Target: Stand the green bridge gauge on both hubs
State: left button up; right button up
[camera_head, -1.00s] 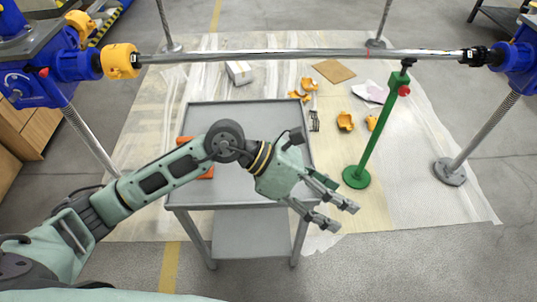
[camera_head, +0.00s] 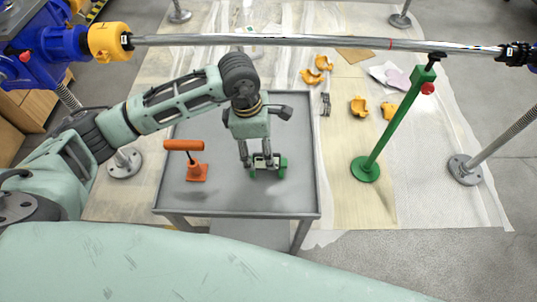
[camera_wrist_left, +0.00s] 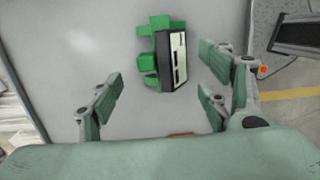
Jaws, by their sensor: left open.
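The green bridge gauge (camera_head: 283,166), a small green piece with a white-and-black face, lies on the grey cart top. In the left wrist view the gauge (camera_wrist_left: 145,62) is seen from above, just ahead of the fingers. My left gripper (camera_head: 257,161) points down over it, open and empty; the fingers partly hide the gauge in the head view. I cannot tell whether they touch it. A yellow hub (camera_head: 106,42) sits at the left end of the long steel shaft (camera_head: 270,40). A dark coupling (camera_head: 515,54) is at its right end. My right gripper is out of view.
An orange-handled tool (camera_head: 197,172) stands on the cart (camera_head: 225,200), left of the gripper. A green post stand (camera_head: 393,128) is right of the cart, reaching up to the shaft. Yellow clamp pieces (camera_head: 359,106) lie on the floor sheet. The cart's front is clear.

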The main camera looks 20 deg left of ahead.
pick_arm(q)
jog(key=f, duration=0.1)
jog(key=d+f+p, duration=0.1)
jog(key=f, duration=0.1)
jog(key=shift+s+d+f, duration=0.15)
jog(key=shift+f, duration=0.05)
notch_tip(320, 180, down, 2)
jog(key=shift+d+f, duration=0.1)
jog(key=c, duration=0.9)
jog(key=shift+w, duration=0.2)
jog(key=c, duration=0.6)
grip_shut()
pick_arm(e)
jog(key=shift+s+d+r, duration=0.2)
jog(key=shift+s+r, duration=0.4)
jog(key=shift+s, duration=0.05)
